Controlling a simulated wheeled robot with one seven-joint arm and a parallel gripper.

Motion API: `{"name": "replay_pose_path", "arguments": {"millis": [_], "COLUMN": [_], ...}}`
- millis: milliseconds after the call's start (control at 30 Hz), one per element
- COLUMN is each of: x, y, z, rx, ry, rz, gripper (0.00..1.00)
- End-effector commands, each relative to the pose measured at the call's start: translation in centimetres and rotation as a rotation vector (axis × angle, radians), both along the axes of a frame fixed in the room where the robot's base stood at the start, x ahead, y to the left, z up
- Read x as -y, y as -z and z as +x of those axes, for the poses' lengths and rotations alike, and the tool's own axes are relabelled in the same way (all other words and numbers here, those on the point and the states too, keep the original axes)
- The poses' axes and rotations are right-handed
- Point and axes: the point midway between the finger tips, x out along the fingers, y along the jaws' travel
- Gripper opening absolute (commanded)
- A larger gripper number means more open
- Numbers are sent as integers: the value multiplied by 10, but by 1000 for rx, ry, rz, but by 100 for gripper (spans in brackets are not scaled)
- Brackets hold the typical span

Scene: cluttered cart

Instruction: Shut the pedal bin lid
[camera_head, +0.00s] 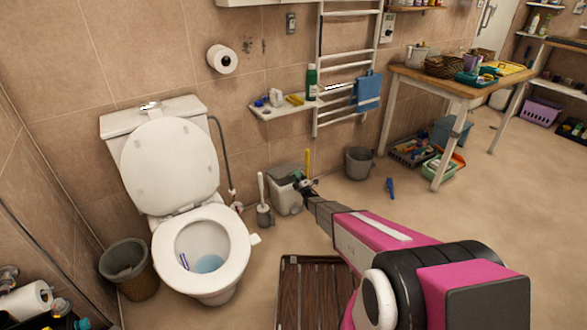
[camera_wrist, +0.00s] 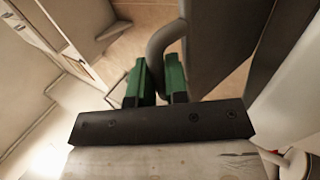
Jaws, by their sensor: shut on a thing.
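The pedal bin (camera_head: 287,196) is a grey-beige, boxy bin on the floor by the wall, right of the toilet. My arm reaches down to its right side and covers part of it. How far its lid is open is too small to tell. My gripper (camera_head: 306,183) is at the bin's upper right edge. In the wrist view, my green-fingered gripper (camera_wrist: 158,82) is shut on a curved grey bar (camera_wrist: 164,40). The bar runs up beside a dark grey panel (camera_wrist: 222,40), apparently part of the bin.
A toilet brush (camera_head: 264,212) stands close left of the bin, near the toilet (camera_head: 205,250). A yellow stick (camera_head: 307,162) stands behind my gripper. A grey bucket (camera_head: 359,163) is to the right. A slatted wooden mat (camera_head: 312,295) lies in front. Open floor extends right.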

Motion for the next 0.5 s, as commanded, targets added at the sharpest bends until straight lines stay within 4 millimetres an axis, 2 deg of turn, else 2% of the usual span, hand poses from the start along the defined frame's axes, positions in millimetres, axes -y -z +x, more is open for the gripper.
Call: {"name": "replay_pose_path", "arguments": {"millis": [33, 200, 500], "x": [1, 5, 7], "y": [12, 39, 68], "z": [0, -5, -8], "rx": [-5, -4, -5], "ry": [0, 1, 0], "rz": [-3, -4, -3], "gripper": [0, 0, 0]}}
